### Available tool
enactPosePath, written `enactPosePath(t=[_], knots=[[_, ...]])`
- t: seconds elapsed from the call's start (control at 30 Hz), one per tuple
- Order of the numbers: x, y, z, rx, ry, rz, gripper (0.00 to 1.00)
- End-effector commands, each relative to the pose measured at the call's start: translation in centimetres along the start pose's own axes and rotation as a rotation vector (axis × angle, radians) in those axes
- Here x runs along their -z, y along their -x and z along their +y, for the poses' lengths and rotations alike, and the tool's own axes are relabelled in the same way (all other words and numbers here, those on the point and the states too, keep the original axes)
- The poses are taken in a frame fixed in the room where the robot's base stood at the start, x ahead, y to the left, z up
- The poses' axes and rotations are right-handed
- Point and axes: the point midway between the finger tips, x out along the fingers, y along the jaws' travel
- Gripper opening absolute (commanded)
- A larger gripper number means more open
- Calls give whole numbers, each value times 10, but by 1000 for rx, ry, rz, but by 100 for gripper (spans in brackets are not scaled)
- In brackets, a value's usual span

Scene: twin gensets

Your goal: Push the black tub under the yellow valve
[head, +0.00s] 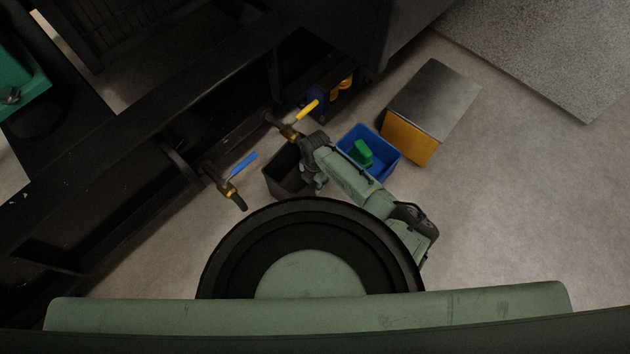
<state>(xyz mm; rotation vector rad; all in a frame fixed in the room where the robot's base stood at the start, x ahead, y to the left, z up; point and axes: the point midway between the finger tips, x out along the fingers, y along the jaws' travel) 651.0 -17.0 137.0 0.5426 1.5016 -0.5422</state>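The black tub (283,180) stands on the floor beside the dark frame, left of my arm. Part of its right side is hidden behind my arm and gripper. The yellow valve (307,110) has a yellow lever and a brass body, and sits on the frame just above the tub in the picture. The tub lies between the yellow valve and a blue-handled valve (243,165), closer to the yellow one. My gripper (314,184) points down at the tub's right side. I cannot tell whether it touches the tub, nor whether its fingers are open.
A blue tub (392,164) holding a green item (362,152) stands close to the right of my arm. A yellow box with a grey top (432,95) is beyond it. A blue container with yellow items (340,88) sits by the frame. The floor at right is clear.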

Motion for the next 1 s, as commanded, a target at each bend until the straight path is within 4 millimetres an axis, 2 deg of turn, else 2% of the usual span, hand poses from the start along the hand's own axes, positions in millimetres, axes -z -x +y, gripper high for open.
enactPosePath(t=[0.07,0.43,1.0], knots=[[0,0,0,0,0,0,24],[0,0,0,0,0,0,0],[0,0,0,0,0,0,0]])
